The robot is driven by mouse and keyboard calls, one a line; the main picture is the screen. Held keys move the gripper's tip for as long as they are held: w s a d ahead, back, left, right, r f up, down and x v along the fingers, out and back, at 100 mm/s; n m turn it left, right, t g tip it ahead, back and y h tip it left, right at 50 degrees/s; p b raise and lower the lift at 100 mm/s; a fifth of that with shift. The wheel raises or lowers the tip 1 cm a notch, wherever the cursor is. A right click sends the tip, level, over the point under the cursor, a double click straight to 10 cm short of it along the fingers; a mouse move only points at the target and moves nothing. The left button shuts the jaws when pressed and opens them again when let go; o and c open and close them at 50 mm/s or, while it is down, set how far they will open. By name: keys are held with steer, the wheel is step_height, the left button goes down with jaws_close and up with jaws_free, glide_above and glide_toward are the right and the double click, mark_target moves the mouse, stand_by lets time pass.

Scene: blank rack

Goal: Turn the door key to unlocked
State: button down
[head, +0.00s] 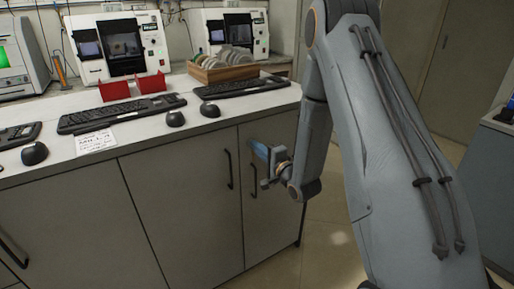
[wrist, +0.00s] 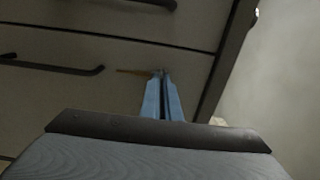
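My gripper (head: 254,145) is in front of the right cabinet door (head: 272,215), near its top, with its blue fingers pointing at the door. In the wrist view the two blue fingers (wrist: 160,76) are almost together, with a thin dark gap between them. A small dark piece, seemingly the door key (wrist: 161,71), shows between the fingertips, mostly hidden by them. A thin brownish strip (wrist: 132,71) sticks out to the left of the tips; I cannot tell whether it belongs to the key. The lock face is hidden, and the key's turn angle cannot be read.
A dark bar handle (head: 254,174) is on the same door, close to my gripper, and another handle (head: 228,169) is on the door to its left. The counter (head: 215,128) above holds keyboards, mice, a wooden crate (head: 225,71) and machines. Open floor lies to the right.

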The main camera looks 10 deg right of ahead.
stand_by(0.3)
steer(key=c, duration=2)
jaws_free()
